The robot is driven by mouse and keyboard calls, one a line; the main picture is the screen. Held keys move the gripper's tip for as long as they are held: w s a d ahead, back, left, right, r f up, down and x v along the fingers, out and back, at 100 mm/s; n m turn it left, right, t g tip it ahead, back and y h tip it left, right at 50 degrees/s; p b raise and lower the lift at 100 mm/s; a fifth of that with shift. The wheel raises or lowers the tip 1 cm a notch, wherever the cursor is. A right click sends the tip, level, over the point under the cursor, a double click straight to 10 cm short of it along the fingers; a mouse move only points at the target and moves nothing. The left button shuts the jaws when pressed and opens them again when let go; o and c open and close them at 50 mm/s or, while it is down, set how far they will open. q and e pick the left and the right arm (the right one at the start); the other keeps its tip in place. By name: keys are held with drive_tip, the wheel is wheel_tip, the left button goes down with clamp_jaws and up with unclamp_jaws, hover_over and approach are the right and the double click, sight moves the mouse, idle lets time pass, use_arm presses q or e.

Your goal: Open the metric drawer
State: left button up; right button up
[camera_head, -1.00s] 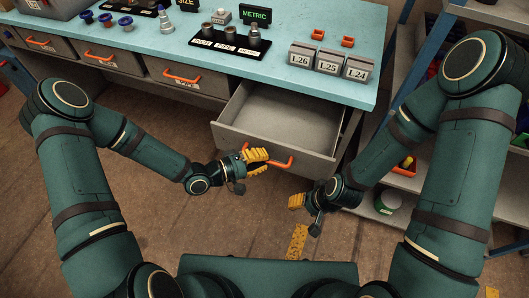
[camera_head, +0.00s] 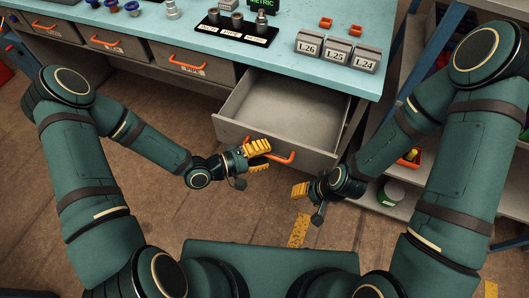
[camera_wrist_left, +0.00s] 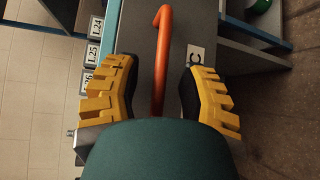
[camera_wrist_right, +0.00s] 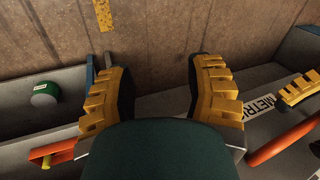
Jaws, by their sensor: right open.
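The metric drawer (camera_head: 290,101) is pulled out from the bench, and its grey inside is empty. Its orange handle (camera_head: 284,158) is on the front panel and also shows in the left wrist view (camera_wrist_left: 161,65). A METRIC label (camera_wrist_right: 262,105) on the front shows in the right wrist view. My left gripper (camera_head: 262,157) is at the left part of the handle. Its yellow fingers (camera_wrist_left: 160,97) stand apart on either side of the handle, with gaps visible. My right gripper (camera_head: 304,189) is open and empty, in front of the drawer's right end.
The blue bench top (camera_head: 200,38) carries grey blocks labelled L26 (camera_head: 309,45), L25 and L24, and a black holder (camera_head: 236,33) with fittings. Closed drawers (camera_head: 190,62) are to the left. A shelf with a green container (camera_head: 391,193) stands on the right. The floor in front is open.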

use_arm(q)
drive_tip(key=v, duration=1.2)
idle(0.4)
drive_tip(key=w+d+f+m+y, duration=0.2)
drive_tip(key=w+f+y, duration=0.1)
drive_tip(key=f+y, duration=0.3)
drive_tip(key=s+d+f+m+g+y, duration=0.2)
drive_tip(key=s+f+m+g+y, duration=0.1)
drive_tip(key=s+g+y, duration=0.2)
drive_tip(key=shift+s+f+g, duration=0.25)
drive_tip(key=shift+s+g, duration=0.05)
drive_tip(key=shift+s, duration=0.45)
